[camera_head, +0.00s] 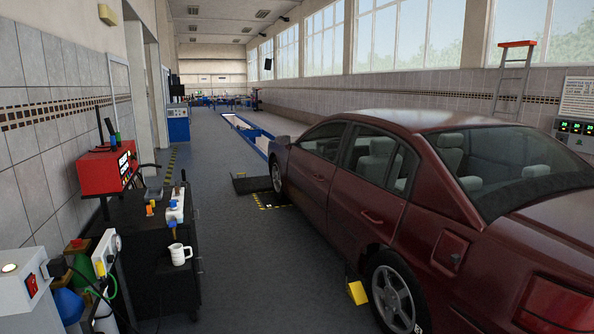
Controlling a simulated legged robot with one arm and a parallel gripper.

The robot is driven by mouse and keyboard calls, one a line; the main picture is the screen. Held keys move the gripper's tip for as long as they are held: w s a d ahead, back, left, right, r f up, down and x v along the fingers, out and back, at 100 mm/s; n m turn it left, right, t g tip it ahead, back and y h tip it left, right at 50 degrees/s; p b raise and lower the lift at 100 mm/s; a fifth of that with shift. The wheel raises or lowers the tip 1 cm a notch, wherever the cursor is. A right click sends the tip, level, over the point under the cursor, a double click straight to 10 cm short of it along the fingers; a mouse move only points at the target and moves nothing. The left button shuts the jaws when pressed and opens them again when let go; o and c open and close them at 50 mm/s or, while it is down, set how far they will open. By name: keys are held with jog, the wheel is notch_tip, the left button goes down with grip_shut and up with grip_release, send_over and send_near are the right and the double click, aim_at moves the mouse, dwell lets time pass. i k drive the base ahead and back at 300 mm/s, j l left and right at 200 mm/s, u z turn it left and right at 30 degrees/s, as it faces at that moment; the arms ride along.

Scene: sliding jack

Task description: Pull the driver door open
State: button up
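A dark red car (395,200) stands on the right, seen from its rear left side. Its front driver door (312,180) is on the side facing the aisle and looks shut, flush with the body. The driver door's handle is small and hard to make out. The rear door (368,205) behind it also looks shut, with its handle (372,219) showing. My gripper and arm are not in this view.
A black tool cart (165,270) with a white mug (180,254) and a red box (106,170) line the left. A yellow wheel chock (357,293) lies by the rear wheel. The grey floor (250,265) between cart and car is clear.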

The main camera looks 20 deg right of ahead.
aim_at(307, 166)
jog(key=i+z, duration=0.1)
jog(key=z, duration=0.4)
jog(key=i, duration=5.2)
jog(key=i+j+z, duration=0.2)
jog(key=i, duration=0.35)
jog(key=i+j+z, duration=0.2)
jog(key=i, duration=0.35)
jog(key=l, duration=0.1)
